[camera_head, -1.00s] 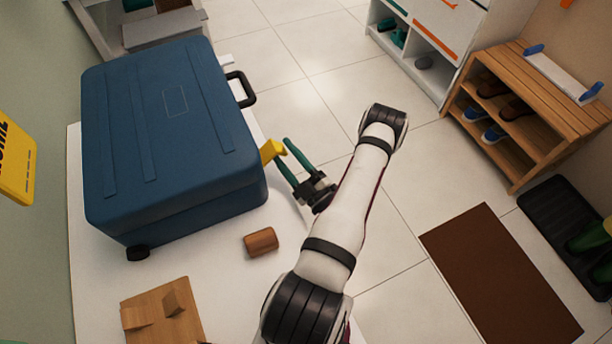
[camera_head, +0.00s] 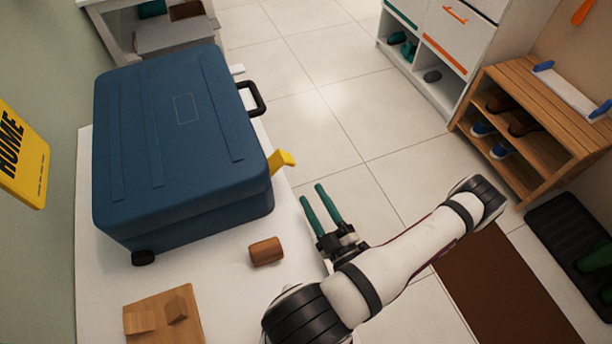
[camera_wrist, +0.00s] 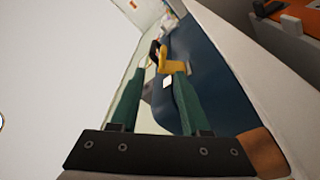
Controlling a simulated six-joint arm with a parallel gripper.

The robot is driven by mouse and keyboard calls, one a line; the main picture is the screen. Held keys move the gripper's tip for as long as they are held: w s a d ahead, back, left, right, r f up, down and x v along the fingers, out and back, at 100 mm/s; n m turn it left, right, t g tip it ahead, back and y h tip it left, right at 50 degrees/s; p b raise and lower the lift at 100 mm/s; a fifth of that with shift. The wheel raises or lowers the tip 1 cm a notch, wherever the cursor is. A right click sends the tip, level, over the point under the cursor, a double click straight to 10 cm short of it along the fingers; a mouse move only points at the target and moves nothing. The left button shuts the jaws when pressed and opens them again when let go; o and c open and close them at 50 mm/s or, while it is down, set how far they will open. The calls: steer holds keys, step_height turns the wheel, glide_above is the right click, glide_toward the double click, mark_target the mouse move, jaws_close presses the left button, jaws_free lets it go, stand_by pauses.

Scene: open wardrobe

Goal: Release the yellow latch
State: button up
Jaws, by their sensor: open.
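The yellow latch (camera_head: 281,161) sticks out from the front right corner of the closed blue suitcase (camera_head: 172,140), which lies flat on the white table. My gripper (camera_head: 321,192) has green fingers and is open and empty. It is to the right of the latch and nearer the camera, apart from it, past the table's edge. In the wrist view the latch (camera_wrist: 172,66) shows beyond and between the fingertips (camera_wrist: 156,80), with the suitcase (camera_wrist: 215,75) behind it.
A brown wooden block (camera_head: 266,251) lies on the white table (camera_head: 225,285) in front of the suitcase. A wooden board with blocks (camera_head: 150,323) is at the near left. The suitcase's black handle (camera_head: 254,98) is behind the latch.

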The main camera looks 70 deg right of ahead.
mark_target(280, 164)
steer(key=w+d+r+m+g, duration=0.1)
steer(key=w+d+g, duration=0.1)
steer(key=w+d, duration=0.7)
steer(key=w, duration=0.3)
steer(key=shift+d+r, duration=0.25)
steer(key=shift+r, duration=0.05)
steer(key=shift+c, duration=0.2)
jaws_close()
